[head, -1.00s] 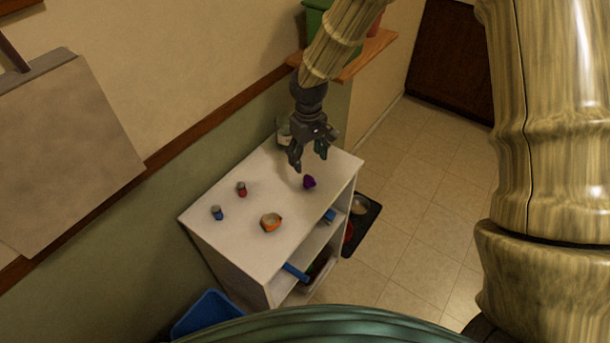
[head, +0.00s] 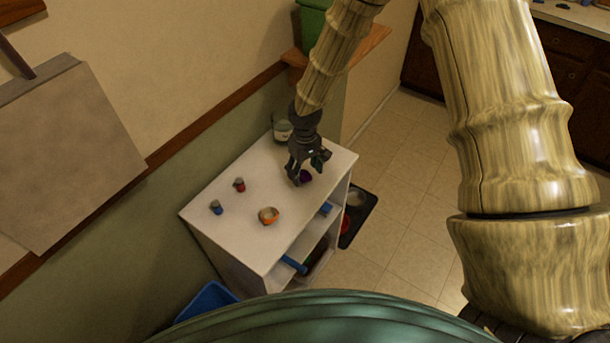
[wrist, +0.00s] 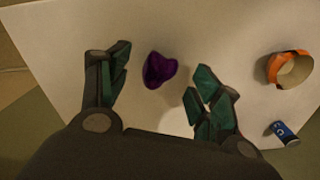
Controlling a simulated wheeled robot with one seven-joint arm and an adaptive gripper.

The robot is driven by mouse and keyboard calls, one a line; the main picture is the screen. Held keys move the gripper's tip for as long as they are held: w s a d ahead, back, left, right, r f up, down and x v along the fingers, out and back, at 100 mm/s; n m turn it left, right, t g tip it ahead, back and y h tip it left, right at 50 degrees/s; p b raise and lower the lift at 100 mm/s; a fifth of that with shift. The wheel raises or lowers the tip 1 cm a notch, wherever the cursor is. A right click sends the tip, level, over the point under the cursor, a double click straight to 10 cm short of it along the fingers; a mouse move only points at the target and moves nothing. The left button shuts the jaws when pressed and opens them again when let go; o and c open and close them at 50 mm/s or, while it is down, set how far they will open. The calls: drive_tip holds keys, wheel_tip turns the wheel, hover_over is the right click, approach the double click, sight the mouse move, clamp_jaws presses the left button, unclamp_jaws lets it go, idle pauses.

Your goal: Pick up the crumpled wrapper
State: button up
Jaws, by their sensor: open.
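The crumpled wrapper looks like a small purple lump (wrist: 160,70) on the white shelf top. In the head view the wrapper (head: 306,176) is partly hidden behind my gripper (head: 307,180). In the wrist view my gripper (wrist: 162,82) is open, with its fingers spread to the left and right of the wrapper. The fingers look apart from it, and nothing is held. How high the fingertips are above the top is hard to tell.
A blue bin (head: 208,300) is on the floor.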

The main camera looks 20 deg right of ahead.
drive_tip(key=shift+f, duration=0.9)
drive_tip(key=c, duration=0.9)
drive_tip(key=shift+r, duration=0.1)
